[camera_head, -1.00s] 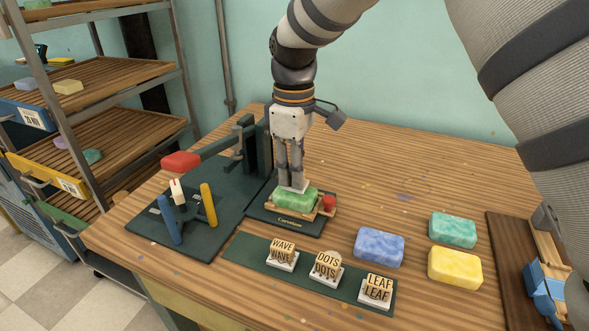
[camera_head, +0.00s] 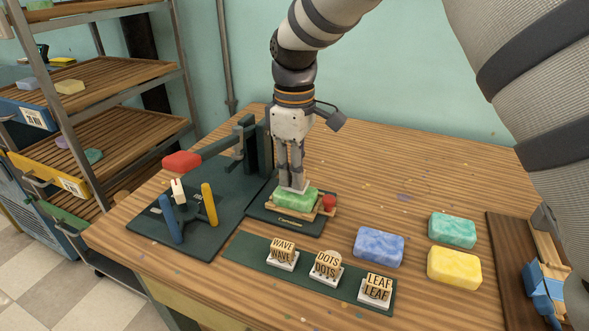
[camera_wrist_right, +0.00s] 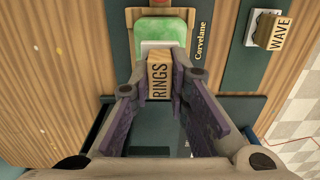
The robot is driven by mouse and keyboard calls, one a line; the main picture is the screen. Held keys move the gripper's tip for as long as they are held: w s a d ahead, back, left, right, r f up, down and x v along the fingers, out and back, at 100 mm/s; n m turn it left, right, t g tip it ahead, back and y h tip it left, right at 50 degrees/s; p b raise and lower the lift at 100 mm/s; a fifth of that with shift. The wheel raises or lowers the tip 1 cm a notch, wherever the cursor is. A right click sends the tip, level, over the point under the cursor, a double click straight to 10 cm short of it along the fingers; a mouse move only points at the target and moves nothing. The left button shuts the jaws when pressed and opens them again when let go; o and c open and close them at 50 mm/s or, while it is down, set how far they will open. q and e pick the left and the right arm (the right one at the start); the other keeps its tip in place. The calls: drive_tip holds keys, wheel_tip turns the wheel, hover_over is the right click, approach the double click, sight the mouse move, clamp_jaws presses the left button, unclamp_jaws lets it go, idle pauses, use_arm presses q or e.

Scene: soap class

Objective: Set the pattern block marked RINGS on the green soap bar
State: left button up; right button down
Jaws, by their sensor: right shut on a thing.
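My right gripper (camera_head: 292,178) points down and is shut on the pattern block marked RINGS. The block (camera_wrist_right: 160,77) shows its wooden sides between the fingers in the right wrist view, and its white plate (camera_wrist_right: 155,46) faces the soap. The green soap bar (camera_head: 295,201) lies in a wooden holder on a dark green base (camera_head: 285,222); it also shows in the right wrist view (camera_wrist_right: 167,22). The block's plate is at the soap's top, toward its back edge in the head view. I cannot tell whether they touch. My left gripper is not in view.
A dark press with a red-handled lever (camera_head: 181,161) stands close left. Blocks marked WAVE (camera_head: 282,250), DOTS (camera_head: 326,265) and LEAF (camera_head: 377,287) stand on a green strip in front. Blue (camera_head: 379,247), teal (camera_head: 452,230) and yellow (camera_head: 454,267) soaps lie right.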

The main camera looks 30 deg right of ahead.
drive_tip(key=shift+f, duration=0.55)
idle(0.4)
drive_tip(key=c, duration=1.1)
unclamp_jaws()
drive_tip(key=shift+o, duration=0.2)
drive_tip(key=shift+r, duration=0.1)
drive_tip(key=shift+r+p, duration=0.45)
drive_tip(key=shift+r, duration=2.5)
